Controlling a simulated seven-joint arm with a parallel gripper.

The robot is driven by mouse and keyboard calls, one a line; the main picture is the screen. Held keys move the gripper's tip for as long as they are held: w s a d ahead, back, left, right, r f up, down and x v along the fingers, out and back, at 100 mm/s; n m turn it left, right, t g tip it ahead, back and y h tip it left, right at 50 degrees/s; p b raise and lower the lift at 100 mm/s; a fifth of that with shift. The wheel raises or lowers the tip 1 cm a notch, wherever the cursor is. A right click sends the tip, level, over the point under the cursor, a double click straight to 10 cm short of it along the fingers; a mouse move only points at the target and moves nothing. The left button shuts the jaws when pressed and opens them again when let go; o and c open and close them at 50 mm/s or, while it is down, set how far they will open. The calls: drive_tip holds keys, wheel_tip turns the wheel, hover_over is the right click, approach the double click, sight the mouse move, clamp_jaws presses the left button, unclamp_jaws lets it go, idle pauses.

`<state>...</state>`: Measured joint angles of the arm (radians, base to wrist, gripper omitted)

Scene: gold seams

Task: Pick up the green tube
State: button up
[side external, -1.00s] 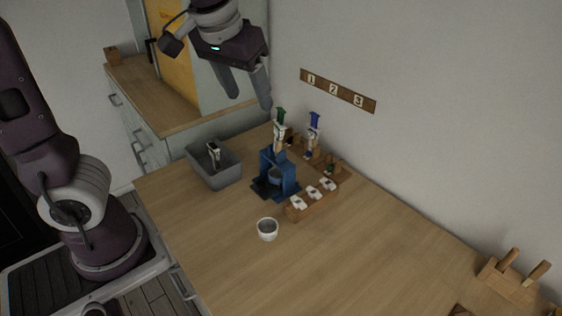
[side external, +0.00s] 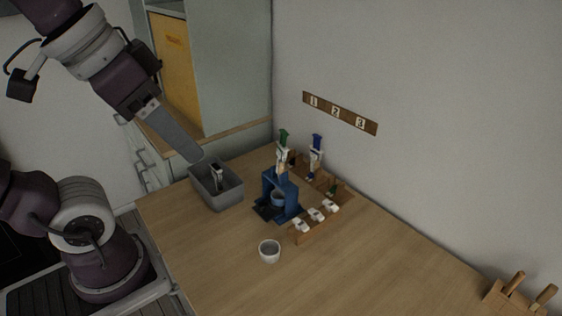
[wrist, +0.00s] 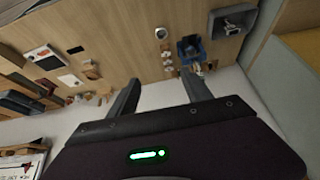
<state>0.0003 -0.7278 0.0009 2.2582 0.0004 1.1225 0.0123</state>
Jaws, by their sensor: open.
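A tube with a green top (side external: 283,138) and a pale body stands upright at the blue stand (side external: 281,192); whether it sits in the stand or just behind it I cannot tell. A smaller green piece (side external: 333,188) shows low in the wooden rack, mostly hidden. A blue-topped tube (side external: 316,145) stands to the right. My gripper (side external: 196,156) hangs near the grey bin's back-left edge, left of the green-topped tube and apart from it. In the wrist view my gripper (wrist: 162,88) has its fingers spread with nothing between them.
A grey bin (side external: 228,194) holds a pale and dark item (side external: 217,176). A white cup (side external: 269,250) stands in front of the blue stand. The wooden rack (side external: 308,233) carries several white pieces. A numbered strip (side external: 340,113) is on the wall.

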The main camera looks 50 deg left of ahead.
drive_tip(key=w+a+r+m+g, duration=0.1)
drive_tip(key=w+a+r, duration=0.1)
drive_tip(key=w+r, duration=0.35)
drive_tip(key=m+g, duration=0.5)
drive_tip(key=m, duration=0.2)
hover_over(279, 144)
drive_tip(key=a, duration=0.1)
wheel_tip(279, 144, down, 7)
drive_tip(key=f, duration=0.7)
drive_tip(key=d+f, duration=0.1)
drive_tip(key=f, duration=1.4)
drive_tip(key=shift+s+d, duration=0.1)
drive_tip(key=shift+d, duration=0.1)
drive_tip(key=c, duration=1.2)
drive_tip(key=shift+n+h, duration=0.3)
wheel_tip(279, 144, up, 9)
drive_tip(key=shift+r, duration=0.1)
drive_tip(key=shift+s+f+n+t, duration=0.3)
drive_tip(key=shift+f+n, duration=0.45)
drive_tip(key=shift+f, duration=0.6)
drive_tip(key=shift+s+f+n+t, duration=0.1)
drive_tip(key=shift+f+n+t, duration=0.3)
drive_tip(key=shift+f+n, duration=0.65)
